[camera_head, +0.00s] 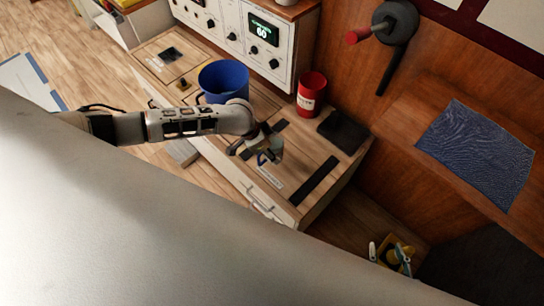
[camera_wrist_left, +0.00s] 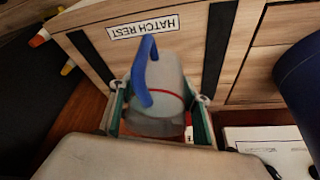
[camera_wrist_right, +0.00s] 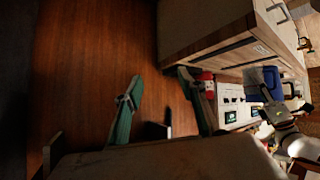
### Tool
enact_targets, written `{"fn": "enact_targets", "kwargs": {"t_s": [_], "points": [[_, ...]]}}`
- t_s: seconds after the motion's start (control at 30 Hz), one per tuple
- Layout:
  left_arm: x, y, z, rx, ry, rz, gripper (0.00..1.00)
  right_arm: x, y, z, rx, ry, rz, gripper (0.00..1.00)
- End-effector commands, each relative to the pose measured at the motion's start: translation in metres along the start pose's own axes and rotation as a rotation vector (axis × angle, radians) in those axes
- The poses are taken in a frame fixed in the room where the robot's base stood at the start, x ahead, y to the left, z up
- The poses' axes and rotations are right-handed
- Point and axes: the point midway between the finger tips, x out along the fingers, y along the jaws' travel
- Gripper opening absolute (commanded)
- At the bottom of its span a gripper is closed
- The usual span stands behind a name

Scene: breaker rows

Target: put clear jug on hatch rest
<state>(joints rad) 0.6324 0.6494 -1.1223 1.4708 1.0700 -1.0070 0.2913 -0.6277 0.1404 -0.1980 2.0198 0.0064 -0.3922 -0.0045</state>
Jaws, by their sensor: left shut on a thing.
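The clear jug (camera_wrist_left: 163,85) has a blue handle and a red line around it. My left gripper (camera_wrist_left: 160,100) is shut on it, with a green finger at each side. In the head view the jug (camera_head: 277,152) and left gripper (camera_head: 262,152) are over the hatch rest (camera_head: 292,158), the wooden area between two dark strips. Its label (camera_wrist_left: 143,27) reads HATCH REST. I cannot tell whether the jug touches the surface. My right gripper (camera_wrist_right: 160,104) is open and empty, away from the counter; I do not make it out in the head view.
A blue container (camera_head: 224,80) stands behind my left arm. A red can (camera_head: 311,93) and a black pad (camera_head: 343,132) are beyond the hatch rest. A panel with knobs (camera_head: 245,38) backs the counter. A blue cloth (camera_head: 478,150) lies on the right shelf.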

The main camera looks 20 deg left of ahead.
Motion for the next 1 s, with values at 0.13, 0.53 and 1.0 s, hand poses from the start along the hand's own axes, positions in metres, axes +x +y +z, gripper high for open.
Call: {"fn": "enact_targets", "kwargs": {"t_s": [0.13, 0.53, 1.0], "points": [[0.007, -0.001, 0.001, -0.001, 0.003, 0.000, 0.11, 0.001, 0.001, 0.001, -0.002, 0.000, 0.002, 0.40], [0.042, -0.001, 0.016, 0.000, 0.004, -0.001, 0.11, 0.006, 0.002, 0.011, -0.015, -0.010, 0.007, 0.40], [0.047, -0.001, 0.018, 0.000, 0.002, -0.001, 0.64, 0.007, 0.002, 0.011, -0.015, -0.008, 0.007, 0.40]]}}
